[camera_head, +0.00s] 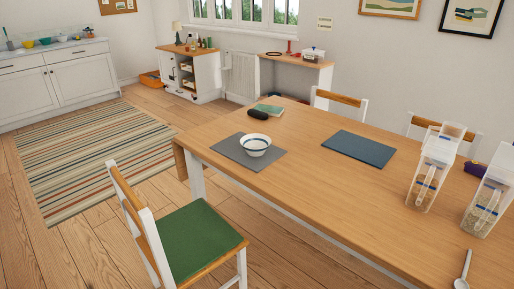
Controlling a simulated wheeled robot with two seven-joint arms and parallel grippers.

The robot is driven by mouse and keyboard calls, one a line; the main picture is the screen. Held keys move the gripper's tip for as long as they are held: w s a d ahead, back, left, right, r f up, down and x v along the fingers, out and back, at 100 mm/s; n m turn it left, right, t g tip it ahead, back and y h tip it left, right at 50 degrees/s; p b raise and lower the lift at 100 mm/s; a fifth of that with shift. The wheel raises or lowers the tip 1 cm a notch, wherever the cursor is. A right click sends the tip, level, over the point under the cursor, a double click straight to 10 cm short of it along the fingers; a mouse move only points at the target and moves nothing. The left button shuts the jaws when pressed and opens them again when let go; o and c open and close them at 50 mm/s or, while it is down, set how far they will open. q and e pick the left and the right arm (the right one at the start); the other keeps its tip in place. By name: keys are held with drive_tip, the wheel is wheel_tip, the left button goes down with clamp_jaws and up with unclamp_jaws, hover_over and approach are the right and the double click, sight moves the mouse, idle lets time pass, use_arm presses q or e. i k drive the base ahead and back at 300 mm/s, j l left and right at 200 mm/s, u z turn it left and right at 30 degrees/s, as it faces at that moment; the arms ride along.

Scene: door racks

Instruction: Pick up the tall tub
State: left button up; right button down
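Two tall clear tubs stand upright at the right end of the wooden table. The left tub (427,180) has a pale top, a blue band and tan contents low inside. The right tub (484,208) looks similar and is nearer, close to the picture's right edge. I cannot tell which one is meant by the tall tub. Neither of my grippers is in view, and nothing is seen touching the tubs.
The table (310,200) bears a striped bowl (255,145) on a grey mat (232,154), a blue-grey mat (358,149), a dark object (258,114) and a spoon (463,270). A green-seated chair (195,235) stands at the front left. The table's middle front is clear.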

sight(494, 194)
drive_tip(key=z, duration=1.6)
